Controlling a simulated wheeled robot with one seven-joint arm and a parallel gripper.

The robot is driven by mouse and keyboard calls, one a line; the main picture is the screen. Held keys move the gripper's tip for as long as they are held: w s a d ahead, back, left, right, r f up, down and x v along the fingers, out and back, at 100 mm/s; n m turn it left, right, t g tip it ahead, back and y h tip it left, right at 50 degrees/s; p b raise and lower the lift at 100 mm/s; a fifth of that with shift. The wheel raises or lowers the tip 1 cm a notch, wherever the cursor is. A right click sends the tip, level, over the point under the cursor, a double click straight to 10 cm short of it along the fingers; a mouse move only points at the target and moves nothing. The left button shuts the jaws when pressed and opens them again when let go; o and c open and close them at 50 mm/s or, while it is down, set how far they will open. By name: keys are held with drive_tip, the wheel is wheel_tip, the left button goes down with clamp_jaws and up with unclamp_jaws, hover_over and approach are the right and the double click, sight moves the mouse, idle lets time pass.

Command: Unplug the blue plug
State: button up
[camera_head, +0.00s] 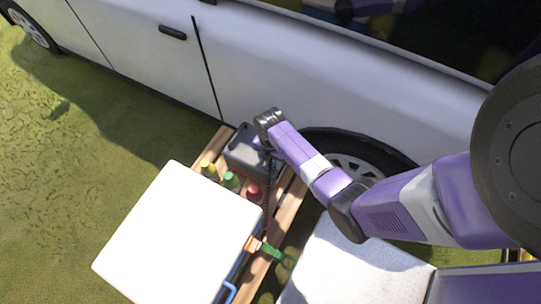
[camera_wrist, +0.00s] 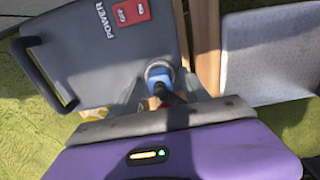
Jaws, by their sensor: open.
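The blue plug (camera_wrist: 158,76) sits in a round grey socket at the edge of the dark grey power box (camera_wrist: 100,52), in the wrist view. A dark cable runs from it toward my palm. My gripper (camera_wrist: 161,90) is open, with its fingers to either side of the plug; whether they touch it I cannot tell. In the head view the power box (camera_head: 243,153) stands on wooden slats, and my gripper (camera_head: 266,150) reaches down at its right side. The plug cannot be made out there.
The box has a red ON/OFF switch (camera_wrist: 131,12). Yellow, green and red objects (camera_head: 231,180) stand by the box on the slats (camera_head: 211,150). A large white box (camera_head: 180,235) is in front, a pale block (camera_head: 345,265) at right. A white car (camera_head: 270,60) stands close behind.

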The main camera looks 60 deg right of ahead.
idle(0.7)
clamp_jaws()
drive_tip(key=shift+r+p, duration=0.1)
drive_tip(key=shift+p, duration=0.2)
drive_tip(key=shift+r+p, duration=2.95)
drive_tip(key=shift+p, duration=0.05)
